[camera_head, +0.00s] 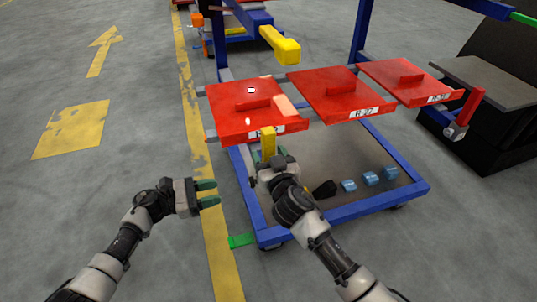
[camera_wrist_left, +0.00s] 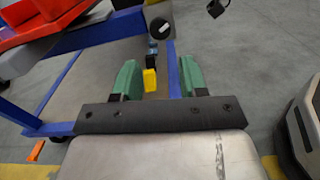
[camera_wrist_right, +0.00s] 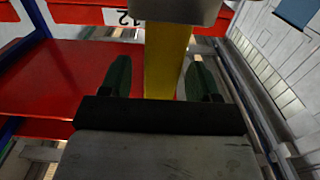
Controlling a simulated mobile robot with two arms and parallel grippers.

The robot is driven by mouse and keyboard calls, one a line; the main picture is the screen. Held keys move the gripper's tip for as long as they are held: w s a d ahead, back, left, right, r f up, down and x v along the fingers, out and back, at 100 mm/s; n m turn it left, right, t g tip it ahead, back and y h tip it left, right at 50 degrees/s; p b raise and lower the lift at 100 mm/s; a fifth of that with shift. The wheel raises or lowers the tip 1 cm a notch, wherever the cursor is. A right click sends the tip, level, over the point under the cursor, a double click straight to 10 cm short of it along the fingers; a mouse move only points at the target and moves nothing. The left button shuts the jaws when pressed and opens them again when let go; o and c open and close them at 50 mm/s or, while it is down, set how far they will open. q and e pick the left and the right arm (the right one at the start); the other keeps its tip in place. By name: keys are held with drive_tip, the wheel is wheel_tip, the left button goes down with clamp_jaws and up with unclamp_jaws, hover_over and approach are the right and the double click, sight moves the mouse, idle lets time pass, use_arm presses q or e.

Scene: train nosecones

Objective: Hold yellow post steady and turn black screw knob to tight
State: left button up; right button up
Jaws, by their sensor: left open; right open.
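The yellow post (camera_head: 268,143) hangs below the front edge of the left red plate in the head view. My right gripper (camera_head: 267,160) is at this post. In the right wrist view, the post (camera_wrist_right: 166,62) stands between the two open green fingers, with a gap on both sides. My left gripper (camera_head: 209,194) is open and empty, left of the cart and apart from the post. The left wrist view shows a small yellow piece (camera_wrist_left: 150,80) and a round black part (camera_wrist_left: 160,27) beyond the fingers. I cannot tell for sure whether that black part is the screw knob.
The blue cart frame (camera_head: 345,209) carries three red plates, including the left one (camera_head: 222,116). A dark piece (camera_head: 324,189) and blue blocks (camera_head: 370,178) lie on its base. A yellow arm end (camera_head: 284,48) overhangs the plates. The floor left of the cart is clear.

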drive_tip(key=shift+w+a, duration=0.1)
drive_tip(key=shift+w, duration=0.2)
drive_tip(key=shift+c, duration=0.4)
